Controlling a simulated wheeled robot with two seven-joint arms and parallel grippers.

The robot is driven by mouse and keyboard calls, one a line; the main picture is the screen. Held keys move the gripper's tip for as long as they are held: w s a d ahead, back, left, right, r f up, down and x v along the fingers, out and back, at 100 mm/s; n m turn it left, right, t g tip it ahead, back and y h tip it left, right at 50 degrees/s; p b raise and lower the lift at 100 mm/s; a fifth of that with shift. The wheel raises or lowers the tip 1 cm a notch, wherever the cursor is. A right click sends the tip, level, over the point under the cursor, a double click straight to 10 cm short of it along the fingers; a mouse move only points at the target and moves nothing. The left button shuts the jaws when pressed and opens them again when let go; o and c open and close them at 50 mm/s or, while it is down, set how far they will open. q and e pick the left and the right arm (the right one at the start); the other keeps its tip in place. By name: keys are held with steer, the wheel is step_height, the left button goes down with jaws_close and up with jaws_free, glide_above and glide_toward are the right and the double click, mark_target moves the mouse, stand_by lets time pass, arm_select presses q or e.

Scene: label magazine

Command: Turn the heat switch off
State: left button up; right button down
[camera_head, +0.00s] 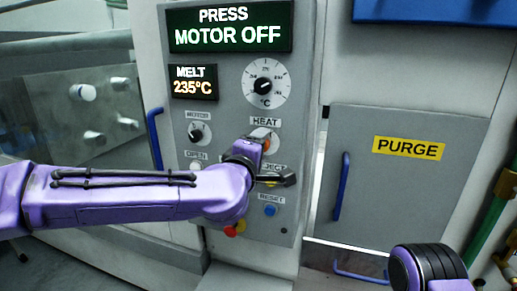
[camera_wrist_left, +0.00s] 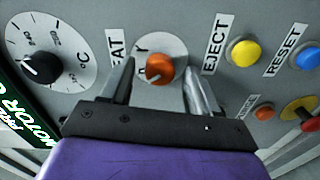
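The heat switch is an orange knob on a white round plate. It shows in the left wrist view (camera_wrist_left: 160,69) and, partly hidden by my left gripper, under the HEAT label in the head view (camera_head: 266,138). My left gripper (camera_wrist_left: 160,76) is open, with one finger on each side of the orange knob. Gaps show between the knob and both fingers, and I cannot tell how deep the fingertips reach. Part of the plate's lettering is hidden.
The grey panel carries a black temperature dial (camera_head: 264,86), a black motor knob (camera_head: 196,134), a yellow eject button (camera_wrist_left: 243,52) and a blue reset button (camera_head: 270,210). A display (camera_head: 229,27) reads PRESS MOTOR OFF; another (camera_head: 193,82) reads MELT 235°C. A PURGE door (camera_head: 400,190) is at right.

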arm_select(q)
steer(key=b+v, duration=0.3)
steer(key=v, duration=0.7)
steer(key=shift+s, duration=0.3)
steer(key=shift+a, duration=0.1)
